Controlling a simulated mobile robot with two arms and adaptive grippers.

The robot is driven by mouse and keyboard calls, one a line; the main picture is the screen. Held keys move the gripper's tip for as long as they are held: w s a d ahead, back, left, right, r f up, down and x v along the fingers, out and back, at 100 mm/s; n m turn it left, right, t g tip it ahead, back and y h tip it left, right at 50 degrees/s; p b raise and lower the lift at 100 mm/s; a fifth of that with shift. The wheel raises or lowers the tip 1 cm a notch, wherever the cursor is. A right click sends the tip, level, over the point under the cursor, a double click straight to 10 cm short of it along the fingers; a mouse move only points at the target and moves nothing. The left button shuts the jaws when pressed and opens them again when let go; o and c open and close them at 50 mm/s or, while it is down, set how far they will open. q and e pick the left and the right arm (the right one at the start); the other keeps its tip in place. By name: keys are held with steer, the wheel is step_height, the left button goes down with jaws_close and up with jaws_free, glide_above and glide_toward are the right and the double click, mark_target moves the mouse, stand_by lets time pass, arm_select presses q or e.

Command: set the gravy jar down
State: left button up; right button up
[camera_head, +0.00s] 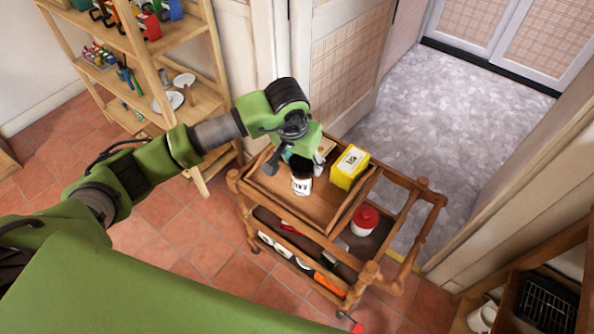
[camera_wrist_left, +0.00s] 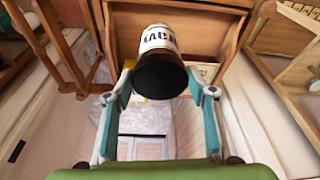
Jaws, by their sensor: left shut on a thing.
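The gravy jar (camera_head: 301,186) has a white label with dark lettering and a dark lid. It appears at the top tray of the wooden trolley (camera_head: 325,237), near the tray's left part. My left gripper (camera_head: 303,160) is over the jar and shut on its upper part. In the left wrist view the jar (camera_wrist_left: 160,42) lies between the two teal fingers (camera_wrist_left: 162,78), its dark lid towards the camera. I cannot tell whether the jar's base touches the tray. My right gripper is not in view.
A yellow box (camera_head: 349,168) stands right of the jar on the tray. The lower shelf holds a red-and-white container (camera_head: 365,220) and several other items. Wooden shelves (camera_head: 150,60) stand at the left. Bare tray wood shows in front of the jar.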

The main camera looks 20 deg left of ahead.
arm_select(q)
steer(key=w+f, duration=0.1)
steer(key=w+a+f+b, duration=0.1)
steer(key=f, duration=0.1)
steer(key=a+f+b, duration=0.1)
steer(key=shift+w+f, duration=0.25)
steer(key=shift+w, duration=0.15)
steer(key=shift+w+a+f+b, duration=0.1)
steer(key=shift+w+f+b, duration=0.05)
steer(key=shift+b, duration=0.2)
steer(key=shift+w+a+f, duration=0.1)
steer(key=x, duration=0.1)
steer(key=b+x, duration=0.1)
steer(key=x, duration=0.1)
steer(key=shift+a+f+b, duration=0.35)
steer(key=shift+f+b, duration=0.05)
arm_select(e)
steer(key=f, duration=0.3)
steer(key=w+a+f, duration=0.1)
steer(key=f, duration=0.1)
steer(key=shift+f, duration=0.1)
